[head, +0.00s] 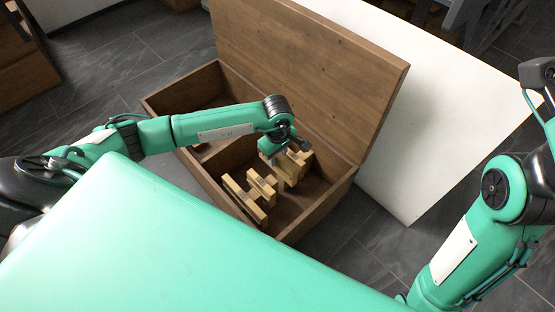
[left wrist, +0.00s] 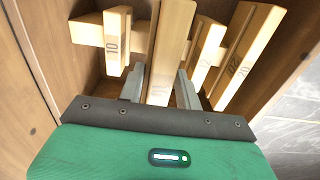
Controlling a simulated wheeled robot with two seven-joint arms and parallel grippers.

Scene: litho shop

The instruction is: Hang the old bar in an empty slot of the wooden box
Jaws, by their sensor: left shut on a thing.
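The wooden box (head: 240,203) stands open in the head view, its lid raised behind it. My left gripper (head: 282,152) reaches down into its right part. In the left wrist view my left gripper (left wrist: 160,88) is shut on a long pale wooden bar (left wrist: 171,35), which lies between its two fingers. I take this for the old bar; its marking is partly hidden. Other numbered bars flank it: one marked 10 (left wrist: 113,42) on the left and two (left wrist: 204,50) (left wrist: 243,55) on the right. Whether the held bar rests in a slot, I cannot tell.
A divider splits the box; its left compartment (head: 205,95) looks mostly empty. Several bars (head: 245,198) stand in the right compartment, with bare floor beside them. A white panel (head: 425,120) lies behind the lid. My right arm is at the right edge.

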